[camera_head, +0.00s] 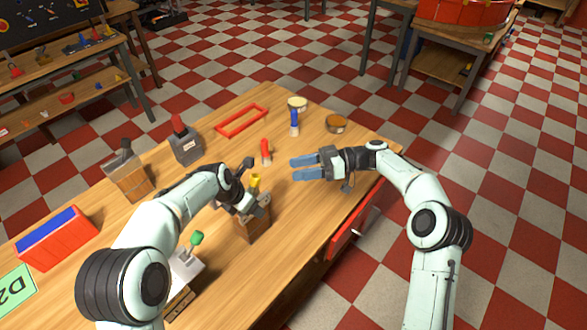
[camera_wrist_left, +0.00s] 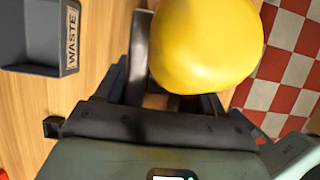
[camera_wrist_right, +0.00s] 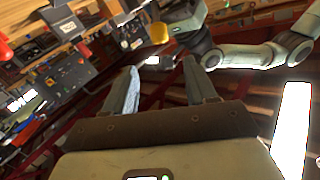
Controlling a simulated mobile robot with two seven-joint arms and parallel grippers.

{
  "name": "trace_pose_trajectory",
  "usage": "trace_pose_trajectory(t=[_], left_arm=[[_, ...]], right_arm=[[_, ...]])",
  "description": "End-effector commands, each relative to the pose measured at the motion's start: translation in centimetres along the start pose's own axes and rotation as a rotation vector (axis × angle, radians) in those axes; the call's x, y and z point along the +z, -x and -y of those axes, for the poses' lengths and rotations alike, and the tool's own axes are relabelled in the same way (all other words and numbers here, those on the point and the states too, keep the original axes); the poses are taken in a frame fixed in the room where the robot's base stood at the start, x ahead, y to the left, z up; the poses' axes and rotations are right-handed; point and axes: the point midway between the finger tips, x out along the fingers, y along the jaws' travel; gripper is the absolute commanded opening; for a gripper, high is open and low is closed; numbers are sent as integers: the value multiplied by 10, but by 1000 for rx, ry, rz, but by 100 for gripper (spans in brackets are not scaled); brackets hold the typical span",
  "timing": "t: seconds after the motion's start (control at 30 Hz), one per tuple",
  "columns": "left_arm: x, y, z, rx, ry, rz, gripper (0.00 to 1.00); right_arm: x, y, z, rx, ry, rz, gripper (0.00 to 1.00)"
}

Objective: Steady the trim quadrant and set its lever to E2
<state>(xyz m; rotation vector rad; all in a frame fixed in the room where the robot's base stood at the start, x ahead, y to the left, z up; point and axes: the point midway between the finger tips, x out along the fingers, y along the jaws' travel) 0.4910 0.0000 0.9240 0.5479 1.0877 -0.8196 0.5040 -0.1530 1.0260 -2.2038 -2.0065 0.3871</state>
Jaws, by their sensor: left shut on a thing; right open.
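A wooden block with a grey metal top and a yellow knob, which looks like the trim quadrant (camera_head: 253,226), stands near the table's front edge. My left gripper (camera_head: 236,196) is shut on it from the left, close under the knob. The yellow knob (camera_wrist_left: 203,45) fills much of the left wrist view and hides the contact; it also shows in the right wrist view (camera_wrist_right: 159,33). My right gripper (camera_head: 293,168) is open and empty, to the right of the quadrant and apart from it. I cannot read any position marks on the quadrant.
A grey lever box with a green knob (camera_head: 196,238) stands left of the quadrant. A dark WASTE bin (camera_wrist_left: 36,40) is nearby. A red drawer (camera_head: 352,222) protrudes in front.

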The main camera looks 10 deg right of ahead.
Motion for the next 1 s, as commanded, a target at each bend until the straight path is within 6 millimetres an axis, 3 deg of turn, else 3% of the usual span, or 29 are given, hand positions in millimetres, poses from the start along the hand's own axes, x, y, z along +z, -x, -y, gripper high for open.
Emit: trace_pose_trajectory(t=[0.17,0.3,0.33,0.47,0.8,1.0], left_arm=[[1,1,0,1,0,2,22],[1,1,0,1,0,2,22],[1,1,0,1,0,2,22],[1,1,0,1,0,2,22],[1,1,0,1,0,2,22],[1,1,0,1,0,2,22]], right_arm=[[0,0,0,0,0,0,53],[3,1,0,3,-52,-13,8],[5,2,0,5,-87,-22,0],[18,7,0,12,-347,-97,0],[61,31,0,-40,-1271,-393,0],[74,38,0,-87,-1546,-491,0]])
